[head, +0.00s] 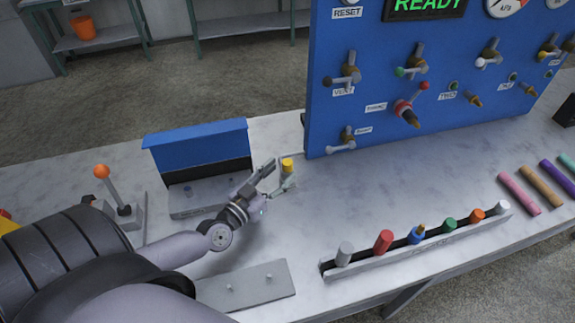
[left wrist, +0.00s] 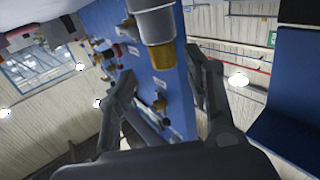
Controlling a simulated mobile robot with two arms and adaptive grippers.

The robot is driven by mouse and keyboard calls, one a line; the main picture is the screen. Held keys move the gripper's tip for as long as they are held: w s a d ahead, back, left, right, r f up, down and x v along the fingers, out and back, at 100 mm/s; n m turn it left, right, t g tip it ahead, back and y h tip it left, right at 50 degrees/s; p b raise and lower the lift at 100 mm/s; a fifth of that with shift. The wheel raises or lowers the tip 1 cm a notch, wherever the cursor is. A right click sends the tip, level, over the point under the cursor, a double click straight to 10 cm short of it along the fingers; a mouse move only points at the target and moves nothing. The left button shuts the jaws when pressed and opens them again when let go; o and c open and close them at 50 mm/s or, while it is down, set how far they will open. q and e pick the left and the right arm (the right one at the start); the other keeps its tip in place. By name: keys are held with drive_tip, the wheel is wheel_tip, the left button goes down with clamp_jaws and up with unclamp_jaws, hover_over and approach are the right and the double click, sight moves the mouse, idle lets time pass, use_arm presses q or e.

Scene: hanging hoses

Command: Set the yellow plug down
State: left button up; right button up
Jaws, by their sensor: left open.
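The yellow plug (head: 287,164) is upright, with its yellow end up and a pale grey lower part. It is at the tips of my left gripper (head: 279,176), just left of the blue panel's lower corner. The gripper's two fingers are spread. In the left wrist view the plug (left wrist: 160,82) shows between the open fingers (left wrist: 162,76), with a gap visible on each side. The plug's bottom is cut off there and partly hidden by a finger in the head view, so I cannot tell what it rests on. My right gripper is not in view.
A blue panel (head: 340,110) with valves stands behind on the table (head: 400,195). A rack (head: 420,245) of several coloured plugs is front right. A blue-lidded box (head: 200,150), an orange-knobbed lever (head: 110,190) and a grey plate (head: 245,286) surround my left arm.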

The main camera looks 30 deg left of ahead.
sight(284, 166)
use_arm(q)
drive_tip(key=w, duration=0.4)
drive_tip(key=shift+w+a, duration=0.1)
drive_tip(key=shift+w, duration=0.3)
drive_tip(key=shift+s, duration=0.1)
drive_tip(key=shift+c, duration=0.3)
drive_tip(key=c, duration=0.7)
clamp_jaws()
